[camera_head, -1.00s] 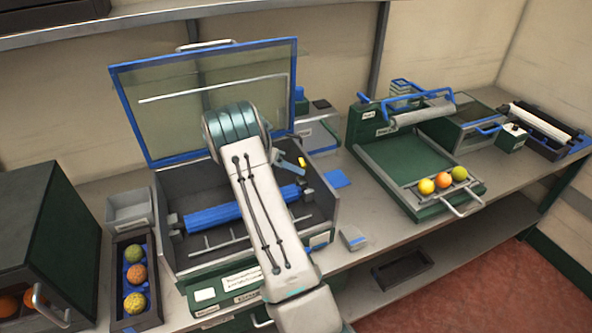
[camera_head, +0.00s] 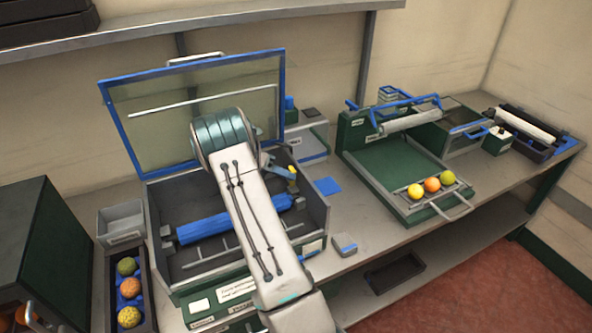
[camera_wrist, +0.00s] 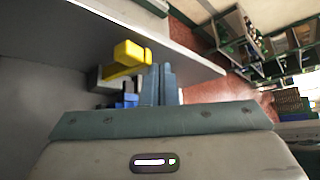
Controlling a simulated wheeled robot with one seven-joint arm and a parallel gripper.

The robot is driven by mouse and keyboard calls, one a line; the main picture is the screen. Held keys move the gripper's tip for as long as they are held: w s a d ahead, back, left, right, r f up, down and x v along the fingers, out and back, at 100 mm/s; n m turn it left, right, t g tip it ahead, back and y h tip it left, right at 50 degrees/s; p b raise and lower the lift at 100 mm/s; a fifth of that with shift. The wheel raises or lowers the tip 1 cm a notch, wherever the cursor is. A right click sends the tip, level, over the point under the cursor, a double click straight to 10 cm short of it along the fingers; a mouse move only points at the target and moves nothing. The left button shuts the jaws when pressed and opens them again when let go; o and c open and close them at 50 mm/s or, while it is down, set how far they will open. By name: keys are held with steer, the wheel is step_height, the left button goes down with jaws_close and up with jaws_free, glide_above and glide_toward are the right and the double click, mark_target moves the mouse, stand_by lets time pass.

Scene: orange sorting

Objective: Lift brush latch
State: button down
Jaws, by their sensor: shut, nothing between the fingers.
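A small yellow latch piece (camera_head: 292,171) stands at the right end of the blue brush roller (camera_head: 203,227), inside an open grey box (camera_head: 318,215). In the wrist view the yellow latch (camera_wrist: 128,58) is a bent block on a dark mount. My gripper (camera_head: 284,168) is at the latch, its blue-grey fingers shut with nothing between them. In the wrist view the fingertips (camera_wrist: 158,72) are close beside the yellow block; whether they touch it I cannot tell. My arm hides part of the box and roller.
The box's clear, blue-framed lid (camera_head: 200,105) stands raised behind my arm. A green tray unit (camera_head: 395,165) with three fruits is to the right. A dark bin of fruit (camera_head: 145,285) is at left.

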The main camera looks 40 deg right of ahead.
steer(key=s+d+r+b, duration=0.4)
steer(key=s+d+r, duration=0.2)
steer(key=s+r, duration=0.45)
steer(key=w+d+f+n+t+h+b, duration=0.1)
steer(key=d+n+t+h+b, duration=0.1)
steer(key=d+n+t+b, duration=0.4)
steer(key=s+a+f+n+t+y+b, duration=0.2)
steer(key=a+f+n+t+y+b, duration=0.15)
steer(key=a+n+t+y, duration=0.7)
steer(key=w+f+m+t, duration=0.1)
steer(key=w+f, duration=0.1)
steer(key=w+f+m+t+h+b, duration=0.1)
steer(key=w+f, duration=0.1)
steer(key=w, duration=0.1)
steer(key=w+f+m+t, duration=0.1)
steer(key=w+f, duration=0.1)
steer(key=w, duration=0.1)
steer(key=shift+w+d+t+h, duration=0.1)
steer(key=shift+w+t+h, duration=0.05)
steer(key=shift+t+h, duration=0.2)
